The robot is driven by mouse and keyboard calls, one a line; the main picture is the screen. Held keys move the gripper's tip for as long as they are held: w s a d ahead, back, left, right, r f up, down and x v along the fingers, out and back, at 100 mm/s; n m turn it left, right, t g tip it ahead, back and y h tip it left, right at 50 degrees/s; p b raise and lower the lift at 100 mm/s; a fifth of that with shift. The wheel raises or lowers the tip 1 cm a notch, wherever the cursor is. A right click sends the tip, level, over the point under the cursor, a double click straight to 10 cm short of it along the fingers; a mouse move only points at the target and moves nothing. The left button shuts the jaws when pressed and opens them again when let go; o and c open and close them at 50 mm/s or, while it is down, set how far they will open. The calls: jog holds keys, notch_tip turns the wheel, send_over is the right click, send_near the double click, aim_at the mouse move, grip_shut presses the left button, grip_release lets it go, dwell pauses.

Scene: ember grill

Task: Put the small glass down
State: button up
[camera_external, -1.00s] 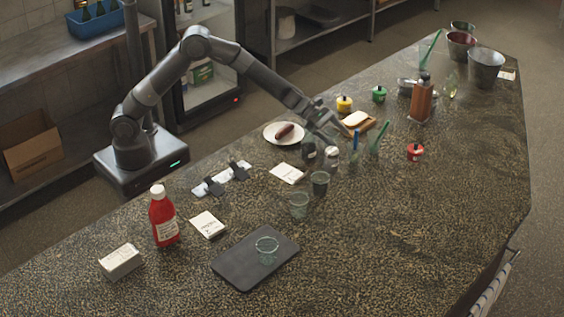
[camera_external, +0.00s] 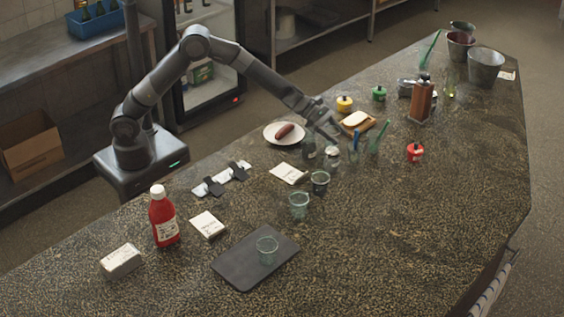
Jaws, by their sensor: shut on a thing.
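My gripper (camera_external: 327,134) reaches down over the far middle of the counter, beside the white plate. It is shut on a small glass (camera_external: 331,158), which shows just below the fingertips, at or close to the counter top. Whether its base touches the counter I cannot tell. Other clear glasses stand near: one (camera_external: 320,182) just in front, one (camera_external: 299,205) nearer the camera, and one (camera_external: 267,250) on the dark tray (camera_external: 235,272). A greenish glass (camera_external: 308,148) stands close to the left of the gripper, partly hidden.
A plate (camera_external: 270,136) with a sausage lies left of the gripper. Glasses holding a blue item (camera_external: 354,158) and a green item (camera_external: 374,145) stand close on the right. A white card (camera_external: 288,173) lies in front. The right front of the counter is clear.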

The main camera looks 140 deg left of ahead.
notch_tip(320, 180, up, 10)
jog(key=w+d+m+h, duration=0.15)
jog(key=w+d, duration=0.25)
jog(key=d, duration=0.6)
jog(key=w+d+r+m+h, duration=0.15)
jog(key=w+d, duration=0.25)
jog(key=d, duration=0.5)
jog(key=w+d+m+h, duration=0.15)
jog(key=w+d, duration=0.25)
jog(key=d, duration=0.6)
jog(key=s+d+m+g+h, duration=0.15)
jog(key=d+m+h, duration=0.3)
jog(key=d, duration=2.75)
send_over(266, 243)
jog(key=s+a, duration=0.2)
jog(key=s, duration=0.1)
notch_tip(266, 243, down, 6)
jog(key=shift+s+f, duration=0.1)
jog(key=shift+f, duration=2.1)
